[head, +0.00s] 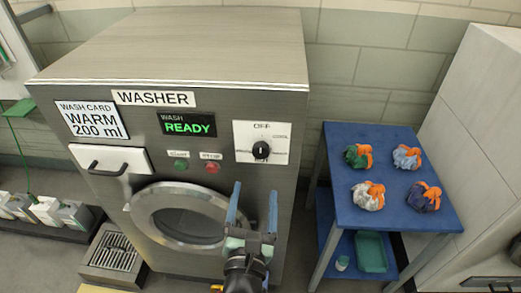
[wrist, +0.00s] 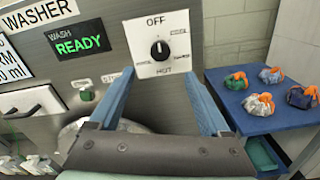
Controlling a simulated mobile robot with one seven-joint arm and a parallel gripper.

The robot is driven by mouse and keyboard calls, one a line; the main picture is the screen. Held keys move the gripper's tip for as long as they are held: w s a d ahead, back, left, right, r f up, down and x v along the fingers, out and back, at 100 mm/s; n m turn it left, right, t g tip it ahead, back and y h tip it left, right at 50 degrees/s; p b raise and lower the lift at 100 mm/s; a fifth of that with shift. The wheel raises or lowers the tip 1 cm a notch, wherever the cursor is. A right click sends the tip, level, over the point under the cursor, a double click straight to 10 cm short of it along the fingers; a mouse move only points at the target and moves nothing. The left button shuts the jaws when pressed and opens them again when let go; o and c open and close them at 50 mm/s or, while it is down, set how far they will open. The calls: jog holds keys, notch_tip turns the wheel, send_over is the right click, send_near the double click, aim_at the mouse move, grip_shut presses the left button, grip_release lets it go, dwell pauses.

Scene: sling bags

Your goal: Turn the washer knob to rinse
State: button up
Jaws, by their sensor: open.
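The washer (head: 190,75) is a grey metal machine. Its black knob (head: 260,150) sits on a white dial plate (head: 277,133) at the right of the front panel. The plate reads OFF at top and HOT at bottom in the wrist view; the side labels are too small to read. The knob (wrist: 160,50) has a white mark that appears to point up toward OFF. My gripper (head: 254,200) has two blue fingers, open and empty, below the dial plate in the head view. In the wrist view the fingers (wrist: 165,95) frame the space beneath the knob, apart from it.
A display (head: 187,124) reads WASH READY. A green button (head: 181,165) and a red button (head: 212,167) sit left of the knob, above the round door (head: 180,214). A blue table (head: 393,185) with several tied bags stands at right.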

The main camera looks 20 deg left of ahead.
aim_at(261, 153)
jog(key=b+x, duration=0.1)
jog(key=x, duration=1.1)
jog(key=shift+w+b, duration=0.35)
jog(key=shift+b, duration=0.05)
grip_shut()
